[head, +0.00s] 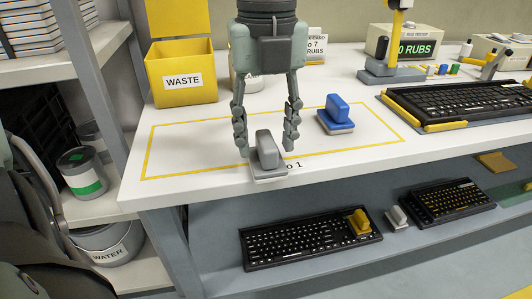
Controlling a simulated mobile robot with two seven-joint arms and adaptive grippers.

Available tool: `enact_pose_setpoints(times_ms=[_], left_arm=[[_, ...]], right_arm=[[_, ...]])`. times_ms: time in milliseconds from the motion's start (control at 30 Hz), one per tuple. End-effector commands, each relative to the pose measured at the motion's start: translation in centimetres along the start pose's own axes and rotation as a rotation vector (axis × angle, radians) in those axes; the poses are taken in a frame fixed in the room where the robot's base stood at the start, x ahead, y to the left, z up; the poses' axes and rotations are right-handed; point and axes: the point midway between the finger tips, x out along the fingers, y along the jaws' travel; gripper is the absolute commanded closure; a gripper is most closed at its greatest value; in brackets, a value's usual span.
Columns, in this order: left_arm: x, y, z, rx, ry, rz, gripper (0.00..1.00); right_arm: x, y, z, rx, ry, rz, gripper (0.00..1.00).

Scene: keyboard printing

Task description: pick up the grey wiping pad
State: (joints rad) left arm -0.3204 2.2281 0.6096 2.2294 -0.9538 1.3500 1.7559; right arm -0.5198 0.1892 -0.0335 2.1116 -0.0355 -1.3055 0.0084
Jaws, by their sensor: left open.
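The grey wiping pad (267,156) is a flat grey slab with an upright rounded grip on top. It rests on the white table near the front edge, at the front line of a yellow-outlined area. My left gripper (267,145) points down over it, open, with one finger on each side of the pad's grip. Whether the fingers touch the pad cannot be told. My right gripper is not in view.
A blue pad (336,115) stands to the right inside the outlined area. A yellow WASTE box (182,80) stands at the back left. A black keyboard (455,102) lies in a yellow-edged holder at the right. Keyboards (300,240) lie on the shelf below.

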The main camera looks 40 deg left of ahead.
Motion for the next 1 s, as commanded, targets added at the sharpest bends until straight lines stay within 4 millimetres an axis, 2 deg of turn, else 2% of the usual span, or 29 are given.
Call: enact_pose_setpoints(times_ms=[133,367,733,1000], left_arm=[[1.34,0.03,-0.03,-0.002,0.001,-0.001,0.55],[1.44,0.00,0.01,-0.002,-0.001,-0.003,0.55],[1.43,0.00,0.01,-0.002,-0.001,-0.002,1.00],[1.43,0.01,0.01,-0.002,-0.001,-0.002,1.00]], right_arm=[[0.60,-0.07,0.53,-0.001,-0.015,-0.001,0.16],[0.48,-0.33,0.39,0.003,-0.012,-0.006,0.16],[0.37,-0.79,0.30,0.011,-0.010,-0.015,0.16],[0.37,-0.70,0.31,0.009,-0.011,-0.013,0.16]])
